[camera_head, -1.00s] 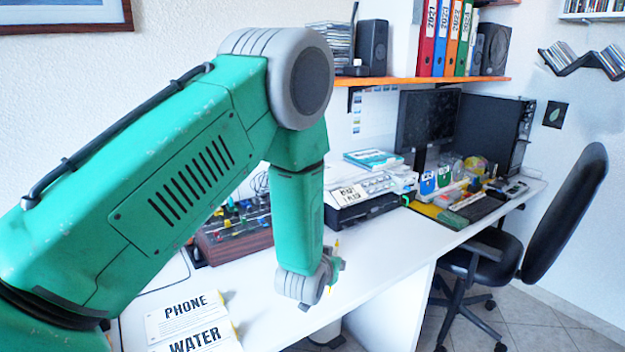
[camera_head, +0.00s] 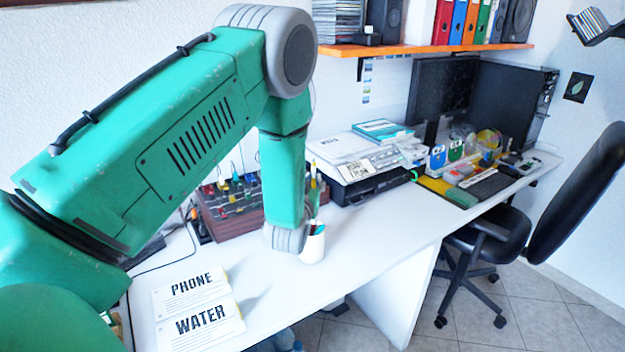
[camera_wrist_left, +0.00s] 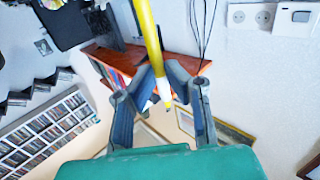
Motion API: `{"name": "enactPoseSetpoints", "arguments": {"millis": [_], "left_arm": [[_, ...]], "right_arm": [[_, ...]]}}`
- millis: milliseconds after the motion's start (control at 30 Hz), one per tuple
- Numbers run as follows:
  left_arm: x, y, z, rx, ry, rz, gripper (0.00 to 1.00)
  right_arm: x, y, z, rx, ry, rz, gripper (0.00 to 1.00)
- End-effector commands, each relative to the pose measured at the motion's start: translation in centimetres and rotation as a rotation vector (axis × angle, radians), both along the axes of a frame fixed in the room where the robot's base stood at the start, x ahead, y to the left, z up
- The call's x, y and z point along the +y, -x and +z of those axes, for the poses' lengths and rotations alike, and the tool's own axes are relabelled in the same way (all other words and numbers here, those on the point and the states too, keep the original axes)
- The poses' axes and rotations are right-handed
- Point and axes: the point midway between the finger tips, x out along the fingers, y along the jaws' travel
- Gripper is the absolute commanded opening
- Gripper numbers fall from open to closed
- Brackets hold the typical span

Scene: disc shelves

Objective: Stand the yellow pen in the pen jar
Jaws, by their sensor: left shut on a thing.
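The yellow pen (camera_wrist_left: 150,35) is clamped between the two fingers of my left gripper (camera_wrist_left: 160,82) in the left wrist view. In the head view my left gripper (camera_head: 314,195) is small and partly covered by my own forearm and wrist. The pen (camera_head: 313,172) shows there as a thin, nearly upright yellow streak. The white pen jar (camera_head: 314,247) stands on the desk just below the gripper, its left side hidden by my wrist. Small dark and teal shapes show at its mouth. I cannot tell whether the pen's lower end is inside the jar. My right gripper is out of view.
PHONE (camera_head: 192,287) and WATER (camera_head: 203,321) cards lie at the desk's front left. A dark red rack (camera_head: 232,222) stands behind my wrist, and a printer (camera_head: 365,180) to its right. The white desk (camera_head: 375,237) is clear right of the jar.

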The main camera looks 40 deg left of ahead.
Motion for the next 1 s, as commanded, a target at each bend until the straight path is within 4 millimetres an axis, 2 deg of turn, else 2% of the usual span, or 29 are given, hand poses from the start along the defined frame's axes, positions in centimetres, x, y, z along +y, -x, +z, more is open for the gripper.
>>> {"name": "enactPoseSetpoints", "arguments": {"millis": [500,1000], "left_arm": [[0.2,0.0,-4.7,0.001,0.005,-0.001,0.00],[-0.2,0.0,-8.4,0.000,0.001,-0.002,0.00]], "right_arm": [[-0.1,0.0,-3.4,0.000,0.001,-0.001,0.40],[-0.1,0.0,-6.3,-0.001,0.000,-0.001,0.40]]}}
